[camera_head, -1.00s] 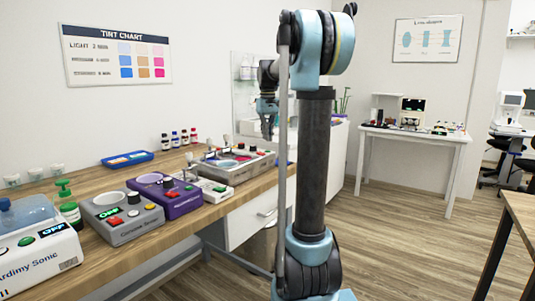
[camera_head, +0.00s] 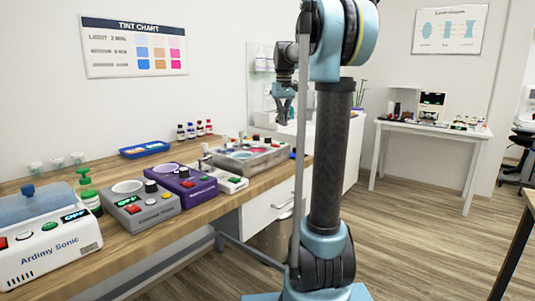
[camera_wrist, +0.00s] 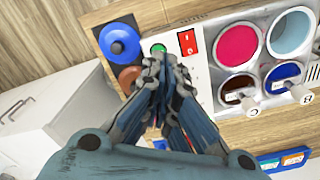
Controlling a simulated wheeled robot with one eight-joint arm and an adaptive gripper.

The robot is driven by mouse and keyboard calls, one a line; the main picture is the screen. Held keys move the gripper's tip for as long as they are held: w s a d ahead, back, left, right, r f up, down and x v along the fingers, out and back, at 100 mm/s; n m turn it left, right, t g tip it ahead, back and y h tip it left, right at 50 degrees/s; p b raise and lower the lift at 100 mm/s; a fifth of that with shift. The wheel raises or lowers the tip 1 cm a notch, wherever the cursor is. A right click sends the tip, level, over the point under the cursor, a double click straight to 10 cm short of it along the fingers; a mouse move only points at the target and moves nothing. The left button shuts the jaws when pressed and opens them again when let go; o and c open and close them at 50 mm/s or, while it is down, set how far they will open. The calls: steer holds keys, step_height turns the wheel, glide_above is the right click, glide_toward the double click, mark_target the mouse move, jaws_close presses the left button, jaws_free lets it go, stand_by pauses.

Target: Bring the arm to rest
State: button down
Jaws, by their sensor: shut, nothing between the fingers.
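My gripper (camera_head: 284,118) hangs from my raised arm near the back end of the workbench, close to the far tint unit, in the head view. In the wrist view my gripper's (camera_wrist: 163,62) fingers are together and point at the unit's edge, with nothing held between them. They cover part of the unit's front. The arm's dark upright link and light-blue joints fill the middle of the head view.
The tint unit (camera_head: 267,162) has pink and blue pots, and a red switch (camera_wrist: 188,42) shows in the wrist view. A purple device (camera_head: 190,200), a grey device (camera_head: 148,222) and a white sonic cleaner (camera_head: 50,262) line the wooden bench. Floor right of my arm is clear.

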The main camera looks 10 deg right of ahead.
steer(key=s+f+m+t, duration=0.1)
steer(key=s+f, duration=1.4)
steer(key=s, duration=0.3)
steer(key=s+f+m+t, duration=0.1)
steer(key=s+f, duration=1.4)
steer(key=s, duration=0.3)
steer(key=shift+s+m, duration=0.15)
steer(key=shift+m, duration=0.25)
steer(key=shift+d, duration=0.1)
steer(key=shift+w+f, duration=0.15)
steer(key=shift+w, duration=0.25)
stand_by(3.5)
